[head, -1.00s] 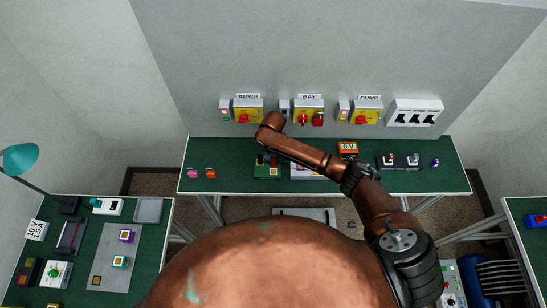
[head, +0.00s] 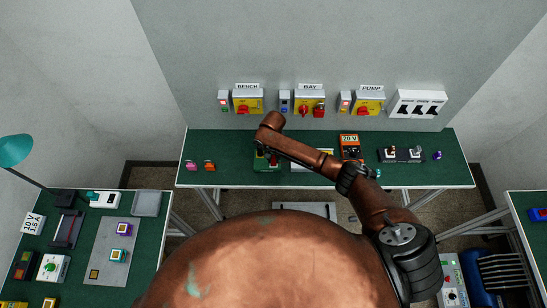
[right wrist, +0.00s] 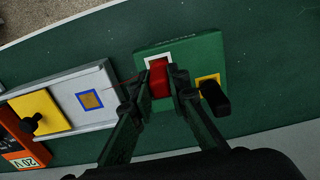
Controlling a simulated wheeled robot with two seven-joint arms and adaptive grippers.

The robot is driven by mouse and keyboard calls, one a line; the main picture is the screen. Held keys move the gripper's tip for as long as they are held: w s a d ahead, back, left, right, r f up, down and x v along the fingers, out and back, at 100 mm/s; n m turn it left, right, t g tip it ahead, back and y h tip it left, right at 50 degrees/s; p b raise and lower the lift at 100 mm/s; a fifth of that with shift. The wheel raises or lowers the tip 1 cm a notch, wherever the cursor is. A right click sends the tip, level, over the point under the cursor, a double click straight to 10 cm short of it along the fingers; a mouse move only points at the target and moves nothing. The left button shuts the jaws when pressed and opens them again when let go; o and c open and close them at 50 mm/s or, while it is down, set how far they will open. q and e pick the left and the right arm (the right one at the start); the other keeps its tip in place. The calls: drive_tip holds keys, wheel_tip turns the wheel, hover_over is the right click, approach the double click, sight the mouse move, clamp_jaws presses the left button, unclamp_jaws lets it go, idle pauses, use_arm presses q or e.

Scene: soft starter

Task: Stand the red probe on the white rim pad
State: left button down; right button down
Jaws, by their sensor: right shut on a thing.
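In the right wrist view, my right gripper (right wrist: 160,85) is shut on the red probe (right wrist: 160,80). The probe is at the white rim pad (right wrist: 153,58) on a green block, and its lower end covers part of the pad. I cannot tell whether it touches the pad. A black probe (right wrist: 214,97) stands at the yellow rim pad (right wrist: 206,78) on the same block. In the head view, the green block (head: 266,168) sits on the back bench, partly hidden by my right gripper and wrist. My left gripper is not in view.
A pale unit with a blue rim pad (right wrist: 90,99) lies beside the green block. An orange meter (head: 350,141) reads 20 V. Switch boxes line the wall behind. The back bench (head: 230,145) has free room left of the block. Another bench stands at the left.

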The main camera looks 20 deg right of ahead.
drive_tip(key=c, duration=1.8)
unclamp_jaws()
drive_tip(key=shift+o, duration=0.2)
wheel_tip(320, 180, up, 12)
